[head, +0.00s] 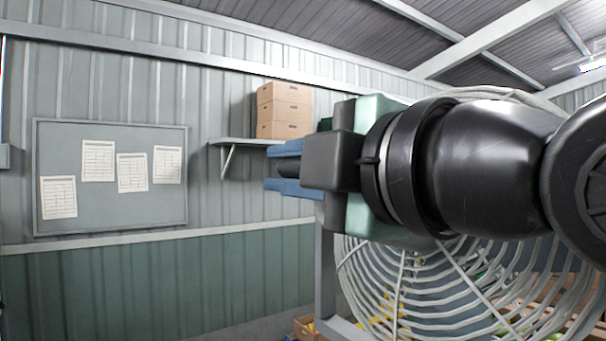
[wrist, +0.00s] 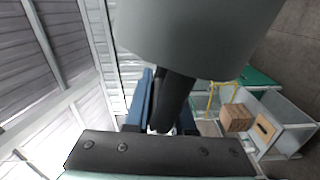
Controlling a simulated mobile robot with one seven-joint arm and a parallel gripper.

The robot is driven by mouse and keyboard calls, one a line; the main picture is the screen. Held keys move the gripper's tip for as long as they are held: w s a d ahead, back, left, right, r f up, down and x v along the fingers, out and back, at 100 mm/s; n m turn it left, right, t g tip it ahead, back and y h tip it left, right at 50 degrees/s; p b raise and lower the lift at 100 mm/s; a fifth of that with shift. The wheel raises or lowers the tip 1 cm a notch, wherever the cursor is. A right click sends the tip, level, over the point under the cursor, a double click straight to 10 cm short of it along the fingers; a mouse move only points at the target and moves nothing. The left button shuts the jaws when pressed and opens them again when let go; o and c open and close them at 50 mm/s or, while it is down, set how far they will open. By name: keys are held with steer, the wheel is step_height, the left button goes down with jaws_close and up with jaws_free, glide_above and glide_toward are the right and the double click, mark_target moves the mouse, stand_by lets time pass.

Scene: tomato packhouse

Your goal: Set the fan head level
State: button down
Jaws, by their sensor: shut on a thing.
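The fan head's pale wire cage (head: 405,300) stands behind my arm on the right of the head view. Its curved upper rim shows above my arm, and its middle is hidden, so I cannot judge its tilt well. My gripper (head: 287,169) points left with its blue fingers shut on a dark handle (head: 291,168). In the wrist view the dark handle (wrist: 171,101) sits between the blue fingers and runs up to a large grey rounded body (wrist: 200,35), which looks like the fan's housing. The fingertips are partly hidden there.
A grey post (head: 326,270) stands left of the cage. Cardboard boxes (head: 284,110) sit on a wall shelf (head: 238,141), left of which hangs a board (head: 110,205) with papers. A crate (head: 305,327) is low behind. The wrist view shows a box (wrist: 236,118) on a bench.

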step_height(320, 180, down, 6)
steer(key=n+b, duration=0.2)
steer(key=b, duration=0.3)
steer(key=shift+s+a, duration=0.25)
steer(key=shift+a, duration=0.15)
steer(key=c, duration=0.8)
jaws_free()
steer(key=shift+s, duration=0.1)
